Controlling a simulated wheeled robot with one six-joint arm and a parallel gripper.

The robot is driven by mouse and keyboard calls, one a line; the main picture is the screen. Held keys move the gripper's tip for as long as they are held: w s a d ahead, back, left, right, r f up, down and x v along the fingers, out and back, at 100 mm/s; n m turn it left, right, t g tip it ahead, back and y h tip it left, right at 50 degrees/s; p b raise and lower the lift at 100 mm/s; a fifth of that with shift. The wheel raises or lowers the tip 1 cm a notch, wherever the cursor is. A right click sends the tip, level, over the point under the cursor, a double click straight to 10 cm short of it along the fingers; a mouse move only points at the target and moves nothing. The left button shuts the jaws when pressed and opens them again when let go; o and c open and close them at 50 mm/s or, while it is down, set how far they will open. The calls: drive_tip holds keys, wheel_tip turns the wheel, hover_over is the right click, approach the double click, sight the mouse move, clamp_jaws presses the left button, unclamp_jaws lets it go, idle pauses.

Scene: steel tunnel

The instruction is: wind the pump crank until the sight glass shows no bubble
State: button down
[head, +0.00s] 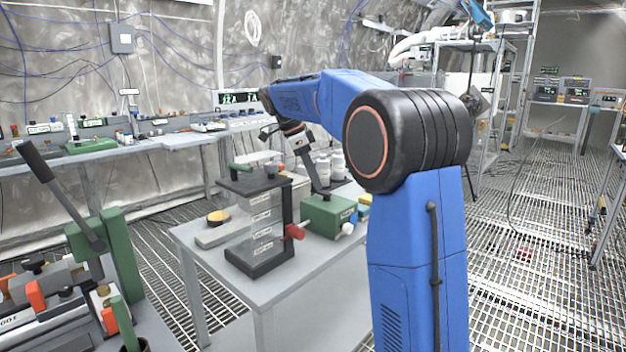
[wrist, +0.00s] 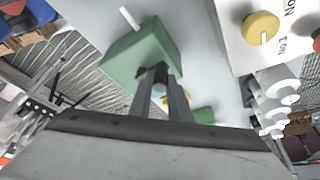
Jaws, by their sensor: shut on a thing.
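A green box (head: 322,216), which looks like the pump body, stands on the small grey table, with a label and a white stub on its front. It fills the upper middle of the wrist view (wrist: 135,60). My gripper (head: 323,190) reaches down to the top of this box. In the wrist view its two grey fingers (wrist: 158,82) are shut on a small dark piece (wrist: 158,70) at the box, which seems to be the crank handle. The rest of the crank is hidden behind the fingers. I cannot make out a sight glass or a bubble.
A clear dark-framed stand (head: 262,262) with a red knob (head: 295,231) is close left of the green box. White jars (head: 337,166) stand behind it. A long lever (head: 55,190) stands at far left.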

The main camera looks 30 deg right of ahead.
drive_tip(key=shift+d+m, duration=0.2)
drive_tip(key=shift+m, duration=0.3)
drive_tip(key=c, duration=1.6)
unclamp_jaws()
drive_tip(key=shift+c, duration=0.2)
drive_tip(key=shift+w+r, duration=0.1)
drive_tip(key=v, duration=1.1)
drive_tip(key=shift+w+r, duration=0.2)
drive_tip(key=shift+r, duration=0.2)
